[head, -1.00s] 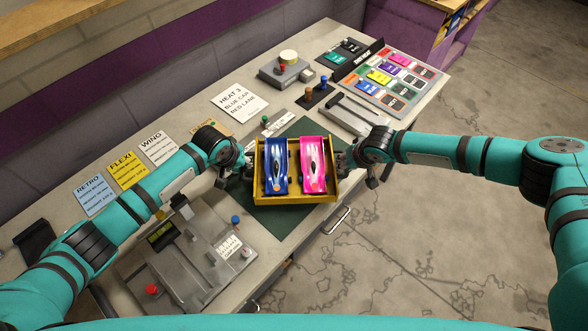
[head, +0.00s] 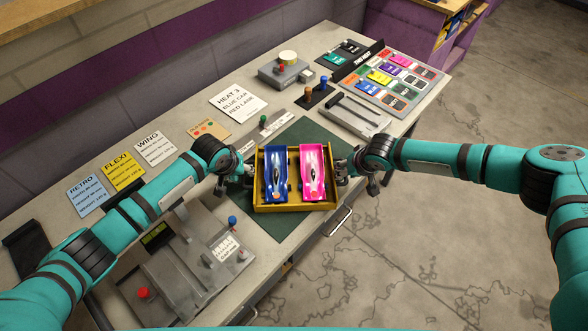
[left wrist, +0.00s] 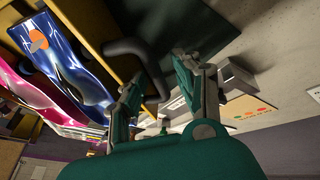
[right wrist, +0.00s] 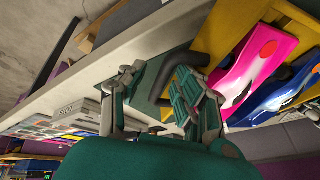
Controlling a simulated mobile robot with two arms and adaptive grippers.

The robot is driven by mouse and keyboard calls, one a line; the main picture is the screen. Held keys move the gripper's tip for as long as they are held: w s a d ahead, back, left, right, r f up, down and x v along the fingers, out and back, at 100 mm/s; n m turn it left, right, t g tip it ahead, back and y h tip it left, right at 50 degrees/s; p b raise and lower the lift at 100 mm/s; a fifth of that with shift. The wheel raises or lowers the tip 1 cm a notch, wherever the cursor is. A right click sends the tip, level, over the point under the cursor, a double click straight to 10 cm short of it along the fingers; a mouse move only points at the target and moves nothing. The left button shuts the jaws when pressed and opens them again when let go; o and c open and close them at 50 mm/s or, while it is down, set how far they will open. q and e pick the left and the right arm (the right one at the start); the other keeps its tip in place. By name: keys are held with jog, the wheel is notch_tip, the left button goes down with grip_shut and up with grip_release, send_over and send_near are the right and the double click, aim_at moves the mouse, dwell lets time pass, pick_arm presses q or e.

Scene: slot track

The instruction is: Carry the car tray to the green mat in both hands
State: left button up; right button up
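The yellow car tray (head: 296,208) holds a blue car (head: 276,172) and a pink car (head: 313,172) side by side. It is over the green mat (head: 255,228) and appears to rest on it, level. My left gripper (head: 247,172) is at the tray's left end. In the left wrist view its fingers (left wrist: 158,85) stand apart around a dark handle (left wrist: 140,58), with gaps beside it. My right gripper (head: 345,172) is at the right end. In the right wrist view its fingers (right wrist: 150,85) stand apart around the other handle (right wrist: 170,62).
A grey console with a red button (head: 143,293) stands at the near left of the bench. A grey slotted block (head: 352,118), pegs and a board of coloured cards (head: 395,80) are at the right. A heat sign (head: 238,102) lies behind. The bench's front edge is close to the tray.

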pick_arm(q)
jog(key=shift+d, duration=0.1)
pick_arm(e)
jog(key=shift+a, duration=0.15)
pick_arm(q)
jog(key=shift+s+r, duration=0.15)
jog(key=shift+r, duration=0.4)
pick_arm(e)
jog(key=shift+s+a, duration=0.1)
pick_arm(q)
jog(key=v, duration=0.7)
pick_arm(e)
jog(key=v, duration=1.2)
pick_arm(q)
jog(key=shift+s+f, duration=0.1)
jog(key=shift+f, duration=0.05)
pick_arm(e)
jog(key=shift+f, duration=0.1)
